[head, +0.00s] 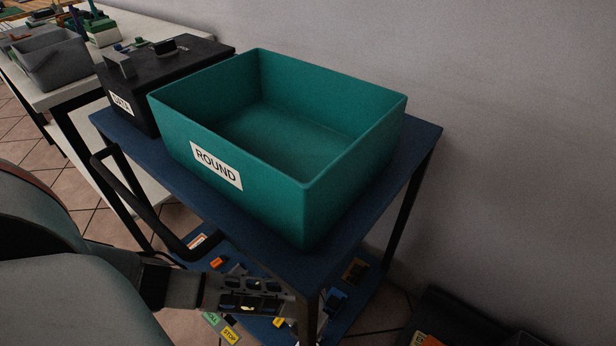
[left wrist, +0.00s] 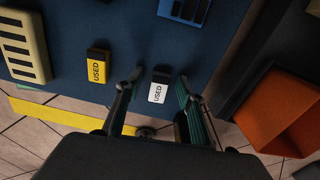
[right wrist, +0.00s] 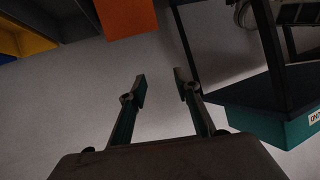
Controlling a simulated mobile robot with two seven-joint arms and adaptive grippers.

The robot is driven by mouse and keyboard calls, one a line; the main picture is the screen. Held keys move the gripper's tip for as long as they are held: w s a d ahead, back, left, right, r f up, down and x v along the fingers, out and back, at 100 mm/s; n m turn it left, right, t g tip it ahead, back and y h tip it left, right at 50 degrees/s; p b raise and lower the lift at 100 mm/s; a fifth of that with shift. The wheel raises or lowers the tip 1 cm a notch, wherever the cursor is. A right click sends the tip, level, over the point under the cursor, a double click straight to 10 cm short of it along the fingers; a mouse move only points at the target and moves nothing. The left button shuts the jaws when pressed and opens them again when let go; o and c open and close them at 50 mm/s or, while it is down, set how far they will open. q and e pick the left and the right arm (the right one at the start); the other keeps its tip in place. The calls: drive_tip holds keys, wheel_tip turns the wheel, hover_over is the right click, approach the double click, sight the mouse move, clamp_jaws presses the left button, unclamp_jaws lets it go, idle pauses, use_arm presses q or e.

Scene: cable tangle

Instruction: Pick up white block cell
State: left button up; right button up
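The white block cell (left wrist: 158,88) with a black end and a "USED" label lies on a blue shelf in the left wrist view. My left gripper (left wrist: 155,88) is open, with one finger on each side of the block. I cannot tell whether the fingers touch it. A yellow block (left wrist: 97,67), also marked "USED", lies to its left. In the head view my left gripper (head: 292,298) is low by the cart's lower shelf, and I cannot make out the white block there. My right gripper (right wrist: 161,88) is open and empty in front of a grey wall.
A teal bin (head: 218,168) labelled "ROUND" and a black box (head: 170,75) stand on the blue cart top (head: 425,135). The lower shelf (head: 352,308) holds several small parts. An orange bin (left wrist: 285,112) is at the right in the left wrist view.

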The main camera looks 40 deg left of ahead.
use_arm(q)
drive_tip(key=shift+w+r, duration=0.1)
drive_tip(key=shift+w, duration=0.1)
clamp_jaws()
